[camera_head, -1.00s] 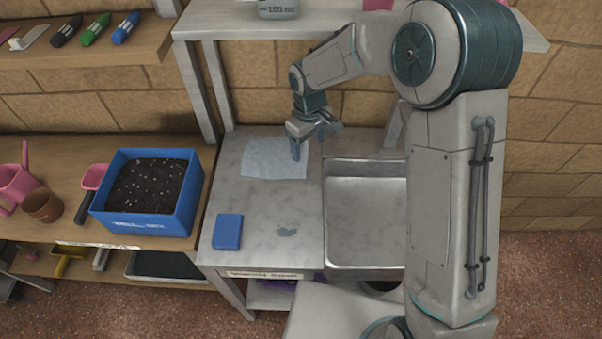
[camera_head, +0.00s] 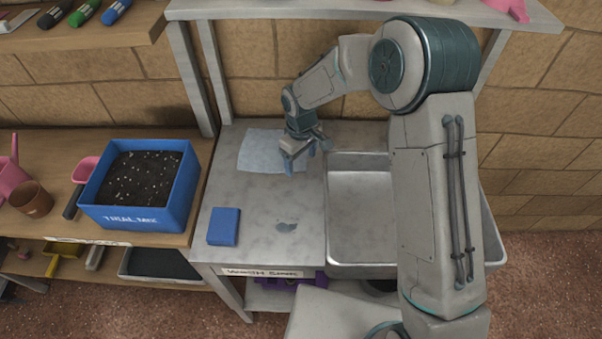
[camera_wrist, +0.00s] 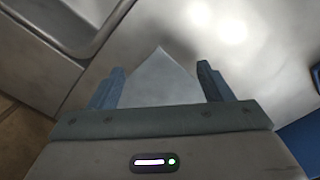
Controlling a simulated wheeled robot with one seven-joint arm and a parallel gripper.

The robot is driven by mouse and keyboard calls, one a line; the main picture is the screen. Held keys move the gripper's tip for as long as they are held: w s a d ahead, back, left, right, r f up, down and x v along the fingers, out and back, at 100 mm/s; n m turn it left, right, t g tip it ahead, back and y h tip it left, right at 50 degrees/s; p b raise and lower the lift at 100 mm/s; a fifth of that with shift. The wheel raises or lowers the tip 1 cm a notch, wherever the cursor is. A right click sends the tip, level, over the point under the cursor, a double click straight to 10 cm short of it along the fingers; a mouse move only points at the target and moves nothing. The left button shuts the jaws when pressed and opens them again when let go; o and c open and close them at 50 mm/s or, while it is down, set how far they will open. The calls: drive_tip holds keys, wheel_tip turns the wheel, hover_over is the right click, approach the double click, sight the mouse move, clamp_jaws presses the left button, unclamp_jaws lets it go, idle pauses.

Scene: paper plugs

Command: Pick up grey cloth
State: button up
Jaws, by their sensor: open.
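A thin, pale blue-grey sheet, which looks like the grey cloth (camera_head: 262,150), lies flat at the back left of the metal bench. My gripper (camera_head: 303,163) is over the bench at the cloth's right side and hides part of its right edge. In the wrist view, a pointed corner of the cloth (camera_wrist: 160,82) shows between the two spread fingers of my gripper (camera_wrist: 160,74). The fingers are open and hold nothing. I cannot tell how high the fingertips are above the bench.
A metal sink (camera_head: 362,215) adjoins the bench on the right. A blue soil box (camera_head: 142,190) stands on the left wooden bench. A shelf (camera_head: 290,9) runs above.

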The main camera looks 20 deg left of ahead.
drive_tip(key=shift+f, duration=0.75)
clamp_jaws()
wheel_tip(320, 180, up, 12)
drive_tip(key=p, duration=0.6)
drive_tip(key=shift+p, duration=0.3)
